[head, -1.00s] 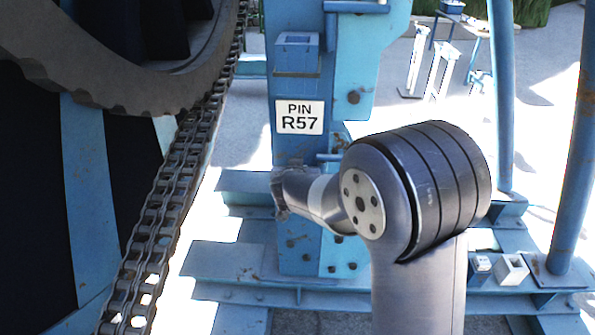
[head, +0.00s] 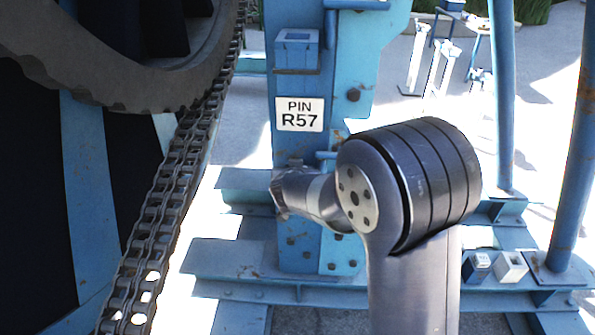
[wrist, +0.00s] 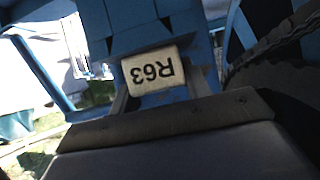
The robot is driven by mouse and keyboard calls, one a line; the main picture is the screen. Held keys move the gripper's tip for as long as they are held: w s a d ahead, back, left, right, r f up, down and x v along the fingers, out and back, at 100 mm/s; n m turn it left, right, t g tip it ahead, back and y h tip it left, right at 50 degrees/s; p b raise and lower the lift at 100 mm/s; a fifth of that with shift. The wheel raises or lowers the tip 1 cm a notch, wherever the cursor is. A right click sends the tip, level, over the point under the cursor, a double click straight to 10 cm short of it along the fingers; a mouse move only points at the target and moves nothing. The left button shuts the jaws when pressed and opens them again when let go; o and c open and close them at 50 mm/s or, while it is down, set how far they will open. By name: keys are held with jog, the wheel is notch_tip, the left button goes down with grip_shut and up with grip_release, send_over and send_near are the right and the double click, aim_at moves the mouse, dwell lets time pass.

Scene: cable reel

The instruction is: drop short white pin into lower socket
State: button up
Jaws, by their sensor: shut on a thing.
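My gripper (wrist: 160,85) is shut on a white block-like pin (wrist: 154,71) in the wrist view. Its face reads R63, upside down. A finger shows on each side of it. In the head view, my wrist end is in front of the blue post, below the PIN R57 plate (head: 299,114); the fingertips and the held pin are hidden there. A blue box-like fitting (head: 297,50), perhaps the upper socket, is on the post above the plate. I cannot make out the lower socket; my wrist covers that part of the post.
A large dark reel rim (head: 95,80) and a chain (head: 165,215) are close on the left. Two small blocks, one white (head: 511,267) and one blue with a pale top (head: 477,267), stand on the blue base beam (head: 245,262) at lower right. Blue pipes (head: 503,100) rise at right.

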jog(key=shift+r+p, duration=0.15)
jog(key=shift+p, duration=0.2)
dwell(0.3)
jog(key=o, duration=1.4)
jog(key=p+v, duration=0.1)
jog(key=v, duration=0.9)
jog(key=shift+s+r+p, duration=0.1)
jog(key=shift+s+p, duration=0.2)
jog(key=shift+s, duration=0.1)
jog(key=b+x, duration=0.2)
jog(key=x, duration=0.9)
